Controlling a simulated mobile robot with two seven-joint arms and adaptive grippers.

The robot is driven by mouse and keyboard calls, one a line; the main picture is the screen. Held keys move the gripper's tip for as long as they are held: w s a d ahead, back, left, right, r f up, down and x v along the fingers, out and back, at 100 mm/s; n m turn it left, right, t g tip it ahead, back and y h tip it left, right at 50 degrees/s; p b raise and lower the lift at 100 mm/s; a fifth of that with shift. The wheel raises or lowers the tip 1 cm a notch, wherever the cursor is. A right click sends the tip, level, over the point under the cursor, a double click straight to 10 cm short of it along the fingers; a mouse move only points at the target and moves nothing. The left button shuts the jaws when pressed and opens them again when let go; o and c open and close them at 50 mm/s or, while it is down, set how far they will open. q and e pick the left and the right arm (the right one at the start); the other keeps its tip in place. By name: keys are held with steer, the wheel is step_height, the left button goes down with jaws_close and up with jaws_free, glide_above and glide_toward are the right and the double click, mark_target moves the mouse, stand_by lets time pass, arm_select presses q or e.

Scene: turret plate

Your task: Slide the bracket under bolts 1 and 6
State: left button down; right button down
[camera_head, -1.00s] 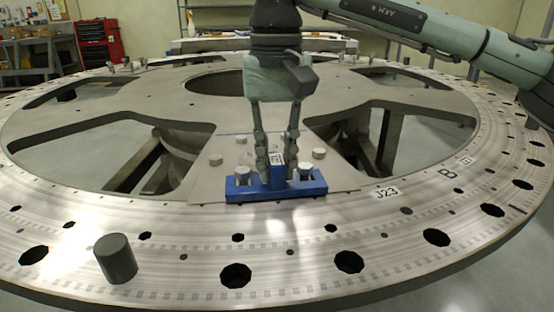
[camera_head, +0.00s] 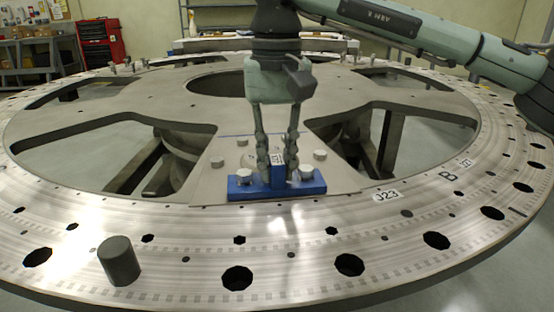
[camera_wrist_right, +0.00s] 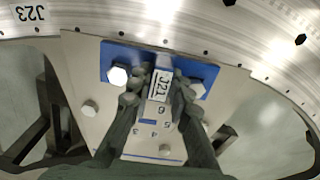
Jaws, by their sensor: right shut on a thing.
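The blue bracket (camera_head: 250,190) lies flat on the triangular plate near the ring's front edge. Its raised middle post carries a white label. My right gripper (camera_head: 278,178) points down and is shut on this post. In the right wrist view the blue bracket (camera_wrist_right: 114,56) has one bolt head (camera_wrist_right: 118,76) at its left part and another (camera_wrist_right: 197,89) at its right part. Both heads overlap the bracket in view; printed bolt numbers are partly hidden by my right gripper (camera_wrist_right: 160,85), so I cannot match them surely. My left gripper is not in view.
Other bolts (camera_head: 320,155) (camera_head: 217,162) stand on the triangular plate behind the bracket. A dark grey cylinder (camera_head: 119,261) stands on the ring (camera_head: 190,235) at front left. The ring has several open holes and large cutouts.

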stand_by(0.6)
steer(key=c, duration=1.3)
jaws_free()
steer(key=shift+f, duration=0.1)
steer(key=shift+r+p, duration=1.25)
steer(key=shift+r, duration=0.3)
steer(key=shift+s+d+r+p, duration=0.1)
steer(key=shift+s+r+p, duration=0.45)
steer(key=shift+r, duration=0.45)
steer(key=shift+s+d+r+p, duration=0.1)
steer(key=shift+s+r+p, duration=0.3)
steer(key=shift+s+r, duration=0.5)
steer(key=shift+s+d+r+p, duration=0.1)
steer(key=shift+s+r+p, duration=0.4)
steer(key=shift+r, duration=0.55)
